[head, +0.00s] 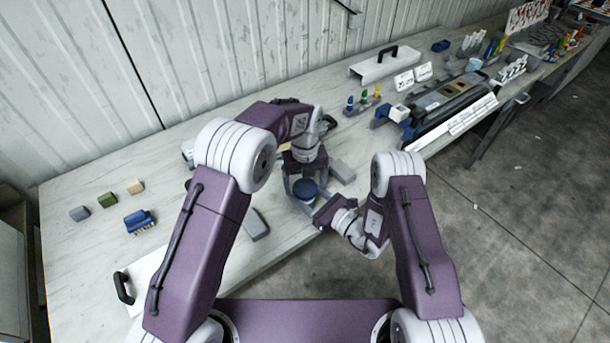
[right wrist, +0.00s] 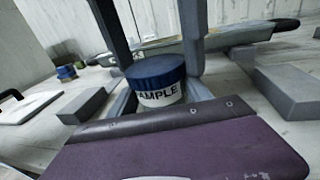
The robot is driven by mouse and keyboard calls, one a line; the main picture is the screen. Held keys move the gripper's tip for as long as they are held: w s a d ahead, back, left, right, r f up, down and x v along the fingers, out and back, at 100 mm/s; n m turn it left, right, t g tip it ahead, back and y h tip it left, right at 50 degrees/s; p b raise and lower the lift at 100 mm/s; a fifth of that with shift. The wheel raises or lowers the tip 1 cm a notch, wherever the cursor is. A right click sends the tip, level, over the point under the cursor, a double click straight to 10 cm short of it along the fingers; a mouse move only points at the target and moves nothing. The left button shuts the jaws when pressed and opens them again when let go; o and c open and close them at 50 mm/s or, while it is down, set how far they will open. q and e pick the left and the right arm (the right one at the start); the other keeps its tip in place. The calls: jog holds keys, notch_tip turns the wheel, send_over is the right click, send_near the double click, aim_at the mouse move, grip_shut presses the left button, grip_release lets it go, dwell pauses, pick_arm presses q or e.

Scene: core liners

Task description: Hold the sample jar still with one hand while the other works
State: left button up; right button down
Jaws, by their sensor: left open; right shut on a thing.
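The sample jar (head: 307,187) stands on the bench in front of me. It has a dark blue lid (right wrist: 155,71) and a white label (right wrist: 160,95) reading "SAMPLE", the first letter partly hidden. My right gripper (head: 308,199) comes in low from the right and is shut on the jar's body; its fingers show on both sides of the jar in the right wrist view. My left gripper (head: 305,180) points down from above. It is open, with one finger on each side of the lid. I cannot tell whether those fingers touch the lid.
Grey blocks (head: 341,171) (head: 256,224) lie on both sides of the jar. A blue item (head: 139,221) and small coloured blocks (head: 107,199) are at left. A white panel with a black handle (head: 387,66) and a long rack (head: 445,105) stand at back right. The left bench is fairly clear.

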pick_arm(q)
jog(key=shift+f, duration=0.1)
jog(key=c, duration=1.5)
